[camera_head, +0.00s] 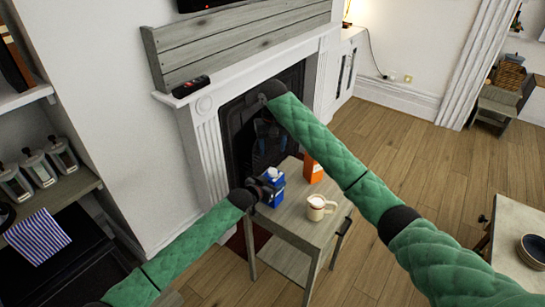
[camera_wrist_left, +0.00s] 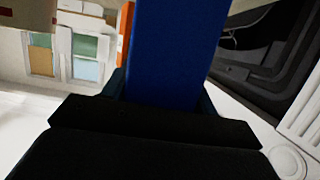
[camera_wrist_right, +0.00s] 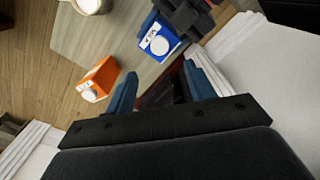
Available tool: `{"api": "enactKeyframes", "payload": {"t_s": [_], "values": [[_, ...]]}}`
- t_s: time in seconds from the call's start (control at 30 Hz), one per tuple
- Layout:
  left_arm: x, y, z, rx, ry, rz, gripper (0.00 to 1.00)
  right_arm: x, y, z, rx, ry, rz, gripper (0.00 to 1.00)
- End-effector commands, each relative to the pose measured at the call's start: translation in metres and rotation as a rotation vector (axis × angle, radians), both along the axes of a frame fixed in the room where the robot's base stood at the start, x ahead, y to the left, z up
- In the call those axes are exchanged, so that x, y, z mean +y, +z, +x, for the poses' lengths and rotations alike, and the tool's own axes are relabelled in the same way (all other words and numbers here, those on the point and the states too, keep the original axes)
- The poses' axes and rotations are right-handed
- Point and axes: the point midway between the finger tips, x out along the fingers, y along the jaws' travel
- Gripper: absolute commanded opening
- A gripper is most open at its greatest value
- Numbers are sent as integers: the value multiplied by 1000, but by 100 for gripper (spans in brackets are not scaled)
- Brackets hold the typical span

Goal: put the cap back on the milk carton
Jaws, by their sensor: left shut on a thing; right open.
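The carton's blue side (camera_wrist_left: 170,50) fills the middle of the left wrist view. In the right wrist view, the carton's top (camera_wrist_right: 159,44) shows a round white part; I cannot tell whether this is the cap or a bare spout. No separate loose cap shows. My right gripper (camera_wrist_right: 160,84) is open and empty, above and behind the carton, in front of the fireplace.

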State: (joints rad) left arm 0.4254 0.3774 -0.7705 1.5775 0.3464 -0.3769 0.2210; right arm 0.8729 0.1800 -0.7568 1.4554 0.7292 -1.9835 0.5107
Motion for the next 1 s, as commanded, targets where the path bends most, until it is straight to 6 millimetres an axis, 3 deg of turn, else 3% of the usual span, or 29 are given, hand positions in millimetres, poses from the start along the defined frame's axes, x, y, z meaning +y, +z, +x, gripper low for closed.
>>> {"api": "enactKeyframes", "payload": {"t_s": [0.2,0.5,0.53,0.63,0.67,1.0], "values": [[0,0,0,-1,0,-1,0,1,17,0,-1,1,0,54],[0,0,0,-1,0,-1,0,0,19,0,0,1,0,54],[0,0,0,-1,0,-1,60,0,19,0,0,1,0,54],[0,0,0,-1,0,-1,80,0,19,0,0,1,0,54],[0,0,0,0,0,0,84,0,19,0,0,1,0,54],[2,0,-2,0,0,0,84,0,17,0,0,1,0,54]]}}
